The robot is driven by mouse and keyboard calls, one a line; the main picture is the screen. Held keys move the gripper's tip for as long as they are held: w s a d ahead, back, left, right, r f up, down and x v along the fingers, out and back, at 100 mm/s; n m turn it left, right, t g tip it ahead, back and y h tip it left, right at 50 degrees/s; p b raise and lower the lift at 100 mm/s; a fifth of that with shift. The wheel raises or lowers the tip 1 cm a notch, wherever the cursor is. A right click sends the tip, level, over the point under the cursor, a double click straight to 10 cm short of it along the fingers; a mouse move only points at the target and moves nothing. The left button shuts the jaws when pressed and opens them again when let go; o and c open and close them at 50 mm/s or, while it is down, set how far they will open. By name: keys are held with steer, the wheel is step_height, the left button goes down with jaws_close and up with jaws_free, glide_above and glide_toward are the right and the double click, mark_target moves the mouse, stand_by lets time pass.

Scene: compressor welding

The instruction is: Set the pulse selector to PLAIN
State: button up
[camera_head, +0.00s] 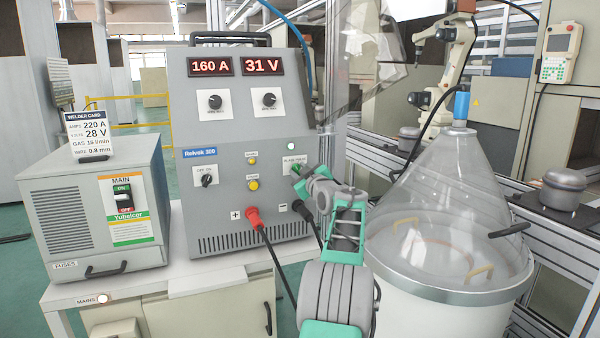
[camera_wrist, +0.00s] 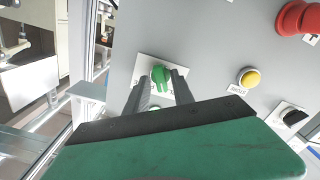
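The pulse selector is a green knob (camera_wrist: 161,74) on a white label plate on the welder's grey front panel. In the wrist view it lies between the tips of my gripper's two dark fingers (camera_wrist: 159,80), with a small gap seen on each side. In the head view my gripper (camera_head: 302,172) is at the right side of the panel, at the selector's label plate (camera_head: 293,160). There it hides most of the knob, and the label's words are too small to read fully. My gripper is open around the knob; I cannot tell whether either finger touches it. The knob's exact setting is unclear.
The welder's displays (camera_head: 236,65) read 160 A and 31 V. Beside the selector are yellow buttons (camera_head: 253,184), a gas knob (camera_head: 206,177) and a red plug (camera_head: 253,217). A mains box (camera_head: 95,210) stands left. A clear cone over a white drum (camera_head: 440,295) stands close right.

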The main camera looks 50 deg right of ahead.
steer(key=shift+o, duration=0.5)
steer(key=b+v, duration=0.1)
steer(key=v, duration=0.6)
steer(key=shift+s+a, duration=0.2)
steer(key=shift+s, duration=0.15)
